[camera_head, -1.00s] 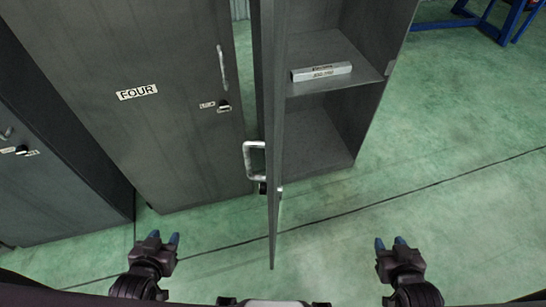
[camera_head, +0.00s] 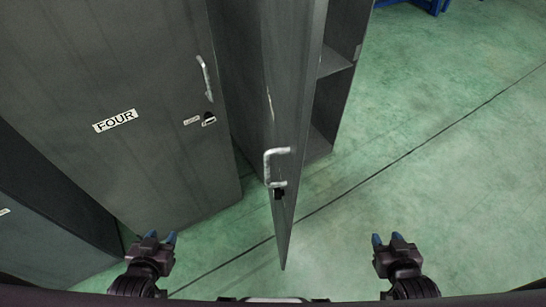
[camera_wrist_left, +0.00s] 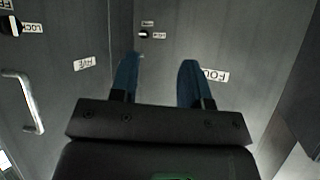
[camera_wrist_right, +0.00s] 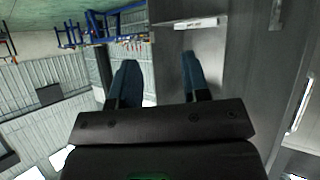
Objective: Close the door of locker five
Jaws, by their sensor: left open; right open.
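The door of locker five (camera_head: 289,110) stands open in the head view, swung out toward me and seen at a slant. Its silver handle (camera_head: 273,166) is on its left face. A label reading FIVE (camera_wrist_left: 85,63) shows on the door in the left wrist view. The locker's interior (camera_head: 327,105) shows partly behind the door's right side. My left gripper (camera_head: 160,238) is open and empty, low and left of the door. My right gripper (camera_head: 386,240) is open and empty, low and right of the door's free edge. Neither touches the door.
Locker four (camera_head: 150,110) stands shut at the left, with its own handle (camera_head: 206,78). Another dark locker (camera_head: 50,220) is at the lower left. Green floor (camera_head: 450,130) is clear on the right. Blue metal frames (camera_wrist_right: 100,28) show in the right wrist view.

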